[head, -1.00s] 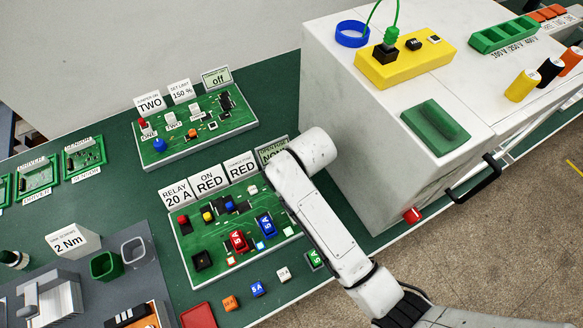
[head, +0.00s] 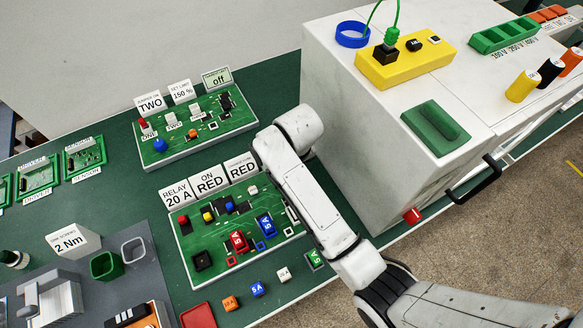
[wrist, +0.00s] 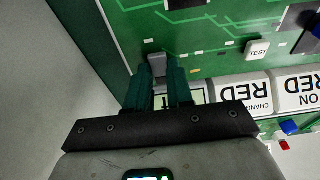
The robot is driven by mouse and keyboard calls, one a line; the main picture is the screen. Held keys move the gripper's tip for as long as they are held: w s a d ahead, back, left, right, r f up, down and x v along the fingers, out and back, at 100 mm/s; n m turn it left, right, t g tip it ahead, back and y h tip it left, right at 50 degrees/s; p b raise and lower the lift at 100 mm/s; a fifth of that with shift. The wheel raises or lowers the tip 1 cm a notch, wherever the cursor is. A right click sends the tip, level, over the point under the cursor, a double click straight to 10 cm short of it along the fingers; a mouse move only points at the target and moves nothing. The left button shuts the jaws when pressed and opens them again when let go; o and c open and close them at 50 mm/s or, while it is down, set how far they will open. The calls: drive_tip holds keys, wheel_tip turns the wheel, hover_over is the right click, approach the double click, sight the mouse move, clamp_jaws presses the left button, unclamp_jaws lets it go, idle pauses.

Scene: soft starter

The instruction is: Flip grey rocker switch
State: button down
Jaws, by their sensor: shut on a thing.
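In the wrist view, the grey rocker switch (wrist: 157,58) sits near the edge of the green board (wrist: 203,34). The two dark teal fingers of my gripper (wrist: 161,76) reach to it from below and are shut on it, one on each side. In the head view, the front green board (head: 188,237) lies on the table with its upright labels. My white arm covers its right end, so my gripper and the grey switch are hidden there.
Upright labels reading RELAY 20 A (head: 177,191), ON RED (head: 209,180) and RED (head: 241,169) line the board's back edge. A white TEST button (wrist: 257,50) is near my gripper. A big white cabinet (head: 350,140) stands close to my arm's right.

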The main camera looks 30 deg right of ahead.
drive_tip(key=shift+w+g, duration=0.2)
drive_tip(key=shift+g, duration=0.6)
drive_tip(key=c, duration=1)
unclamp_jaws()
